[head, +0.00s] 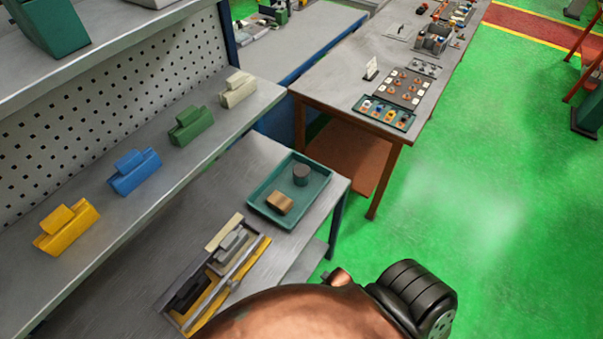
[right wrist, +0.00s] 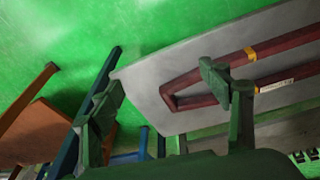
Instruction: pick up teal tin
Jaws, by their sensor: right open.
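A shallow teal tray (head: 262,208) lies on the grey bench at the centre of the head view. It holds a dark grey cylinder (head: 301,175) and a brown block (head: 279,203). I cannot make out a separate, clearly teal tin. My right gripper (right wrist: 160,77) is open in the right wrist view, its two dark green fingers spread with nothing between them. In the head view only parts of my arm show at the bottom; the fingers are hidden. My left gripper is in neither view.
A shelf on the left bears yellow (head: 66,227), blue (head: 134,172), green (head: 190,125) and cream (head: 237,89) blocks. A tool rack (head: 215,270) lies before the tray. A brown-legged table (head: 335,75) stands beyond. A dark red frame (right wrist: 200,80) lies in the right wrist view.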

